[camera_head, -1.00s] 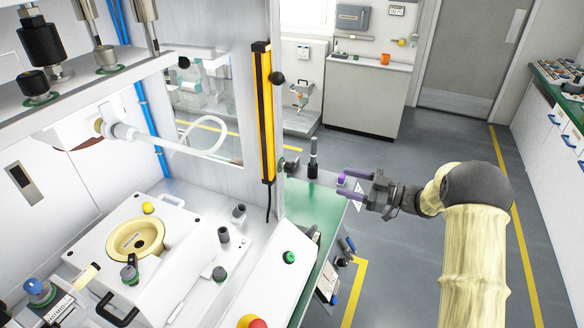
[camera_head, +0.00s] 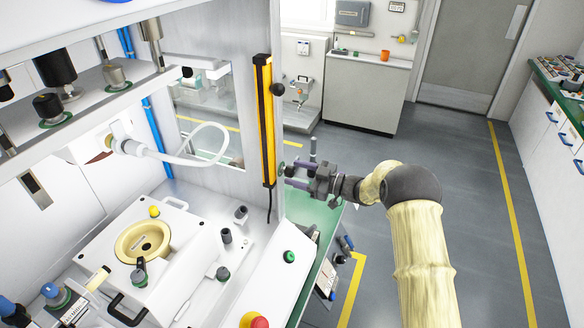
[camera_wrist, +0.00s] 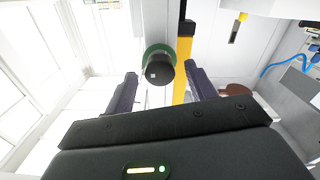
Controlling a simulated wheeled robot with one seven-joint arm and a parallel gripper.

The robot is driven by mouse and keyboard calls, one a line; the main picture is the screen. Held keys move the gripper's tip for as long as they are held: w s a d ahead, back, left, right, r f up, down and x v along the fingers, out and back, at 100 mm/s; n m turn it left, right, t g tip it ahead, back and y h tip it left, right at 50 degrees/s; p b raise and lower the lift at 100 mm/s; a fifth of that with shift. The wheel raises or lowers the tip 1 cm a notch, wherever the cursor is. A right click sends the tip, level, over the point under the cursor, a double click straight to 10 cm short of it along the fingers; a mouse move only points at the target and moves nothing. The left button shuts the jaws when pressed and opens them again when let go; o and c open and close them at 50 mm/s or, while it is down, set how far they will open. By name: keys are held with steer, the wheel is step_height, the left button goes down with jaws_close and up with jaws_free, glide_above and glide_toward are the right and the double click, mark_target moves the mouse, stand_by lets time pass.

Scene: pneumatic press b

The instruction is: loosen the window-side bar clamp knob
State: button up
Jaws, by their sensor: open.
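The bar clamp knob in front of my gripper is black and round with a green ring; it shows in the wrist view (camera_wrist: 157,72) and beside the lower part of the yellow bar in the head view (camera_head: 281,168). My gripper (camera_head: 289,174) is open, its purple fingers pointing left at this knob. In the wrist view the fingers (camera_wrist: 160,80) stand to the left and right of the knob, with gaps showing. How far the tips reach along it, I cannot tell. The yellow bar (camera_head: 264,125) is upright on the press frame. A second black knob (camera_head: 277,89) sits higher on it.
The white press housing (camera_head: 90,260) fills the left. A red button (camera_head: 259,322) and a green button (camera_head: 289,257) are on the sloped panel. Floor to the right is clear.

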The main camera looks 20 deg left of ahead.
steer(key=shift+w+a, duration=0.1)
steer(key=shift+a, duration=0.95)
steer(key=shift+c, duration=0.3)
steer(key=c, duration=0.9)
steer(key=shift+f+n+b, duration=0.15)
steer(key=shift+n+b, duration=0.25)
steer(key=shift+b, duration=0.15)
